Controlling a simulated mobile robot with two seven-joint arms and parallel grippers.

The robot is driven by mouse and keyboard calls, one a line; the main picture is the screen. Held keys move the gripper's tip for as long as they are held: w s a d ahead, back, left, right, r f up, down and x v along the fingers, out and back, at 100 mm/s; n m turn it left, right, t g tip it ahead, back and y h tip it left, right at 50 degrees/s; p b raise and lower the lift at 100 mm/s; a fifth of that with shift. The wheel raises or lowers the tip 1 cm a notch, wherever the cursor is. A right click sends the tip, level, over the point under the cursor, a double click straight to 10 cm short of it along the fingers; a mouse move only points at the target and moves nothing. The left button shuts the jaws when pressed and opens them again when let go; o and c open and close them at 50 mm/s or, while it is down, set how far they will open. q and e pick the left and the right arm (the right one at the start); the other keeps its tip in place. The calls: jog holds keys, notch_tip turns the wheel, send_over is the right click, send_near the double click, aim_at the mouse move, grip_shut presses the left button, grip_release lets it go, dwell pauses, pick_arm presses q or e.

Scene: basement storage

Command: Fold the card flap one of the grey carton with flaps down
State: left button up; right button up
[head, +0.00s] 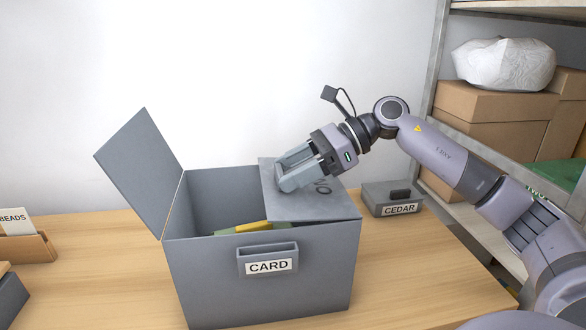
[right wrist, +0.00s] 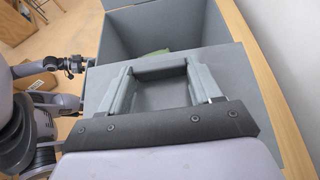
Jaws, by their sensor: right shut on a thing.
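The grey carton (head: 258,285) labelled CARD stands on the wooden table. Its left flap (head: 140,172) stands up, tilted outward. Its right flap (head: 335,205) lies over the right part of the opening, nearly level; its lettering is partly hidden by my right gripper (head: 283,182). That gripper is shut on the flap; its fingers also show over the flap in the right wrist view (right wrist: 162,88). Yellow and green items (head: 255,227) show inside the carton. A small part of my left arm (right wrist: 75,65) seems to show in the right wrist view; its jaws are too small to tell.
A grey box (head: 378,203) labelled CEDAR stands right of the carton. A holder (head: 30,248) labelled BEADS is at the left. Shelving at the right holds brown boxes (head: 490,110) and a white bag (head: 505,65). The table in front of CEDAR is clear.

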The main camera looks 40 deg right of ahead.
aim_at(327, 182)
jog(key=o, duration=0.8)
jog(key=shift+c, duration=0.2)
jog(key=shift+s+d+r, duration=0.15)
jog(key=shift+s+d, duration=0.05)
jog(key=shift+d, duration=0.25)
jog(key=b+v, duration=0.1)
jog(key=v, duration=0.4)
jog(key=shift+b, duration=0.4)
jog(key=shift+s+d+r, duration=0.25)
jog(key=shift+d+r, duration=0.05)
jog(key=shift+d, duration=0.05)
